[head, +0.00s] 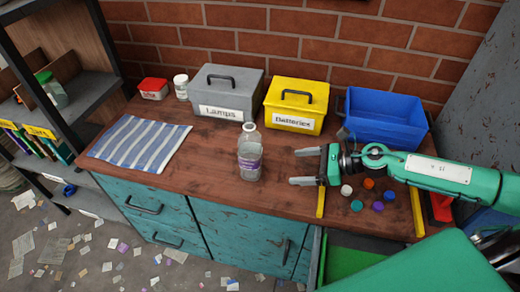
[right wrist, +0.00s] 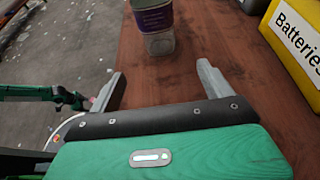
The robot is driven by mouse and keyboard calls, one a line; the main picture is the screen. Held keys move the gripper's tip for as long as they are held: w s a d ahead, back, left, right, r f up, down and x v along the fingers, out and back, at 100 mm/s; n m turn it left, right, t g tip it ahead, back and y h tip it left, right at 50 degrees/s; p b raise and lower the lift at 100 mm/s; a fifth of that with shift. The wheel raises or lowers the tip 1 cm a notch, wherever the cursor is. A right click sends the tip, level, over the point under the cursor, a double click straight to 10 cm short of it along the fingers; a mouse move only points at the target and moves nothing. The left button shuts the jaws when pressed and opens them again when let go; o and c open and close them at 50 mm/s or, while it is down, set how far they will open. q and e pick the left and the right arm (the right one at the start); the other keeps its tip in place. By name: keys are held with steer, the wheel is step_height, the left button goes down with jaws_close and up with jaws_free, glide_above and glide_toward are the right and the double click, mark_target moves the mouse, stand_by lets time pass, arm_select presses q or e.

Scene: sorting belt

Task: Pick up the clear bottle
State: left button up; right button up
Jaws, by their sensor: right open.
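The clear bottle (head: 250,155) stands upright on the wooden counter, near its front edge, with a purple label and an open neck. My right gripper (head: 303,167) is to the right of the bottle, apart from it, with its open fingers pointing left toward it. In the right wrist view the bottle (right wrist: 154,22) is ahead of and beyond the two fingers of the right gripper (right wrist: 161,88), and its top is cut off by the frame. Nothing is between the fingers. My left gripper is not seen in the head view.
A grey Lamps box (head: 228,97), a yellow Batteries box (head: 295,107) and a blue bin (head: 384,122) stand along the back. A striped cloth (head: 140,143) lies left. Several caps (head: 357,206) lie near my right gripper. Counter between bottle and gripper is clear.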

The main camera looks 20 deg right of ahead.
mark_target(256, 166)
steer(key=shift+w+a, duration=0.2)
steer(key=shift+a, duration=0.1)
steer(key=shift+w+a+p, duration=0.2)
steer(key=shift+a+p, duration=0.1)
steer(key=shift+a, duration=0.25)
steer(key=shift+w+a+p, duration=0.2)
steer(key=shift+a+p, duration=0.1)
steer(key=shift+a, duration=0.2)
steer(key=p+x, duration=0.1)
steer(key=x, duration=0.3)
steer(key=shift+w+a+f+p, duration=0.15)
steer(key=shift+w+f+p, duration=0.1)
steer(key=shift+f+p, duration=0.1)
steer(key=shift+w+a+f, duration=0.2)
steer(key=shift+a, duration=0.25)
steer(key=w+a, duration=0.1)
steer(key=w+a+p, duration=0.1)
steer(key=a+p, duration=0.1)
steer(key=shift+w+a+f, duration=0.25)
steer(key=shift+w+f, duration=0.05)
steer(key=shift+w, duration=0.1)
steer(key=shift+w+a+f+p, duration=0.2)
steer(key=shift+a+p, duration=0.1)
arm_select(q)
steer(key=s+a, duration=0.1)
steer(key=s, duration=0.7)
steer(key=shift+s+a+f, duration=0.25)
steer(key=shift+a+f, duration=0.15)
arm_select(e)
steer(key=c, duration=0.9)
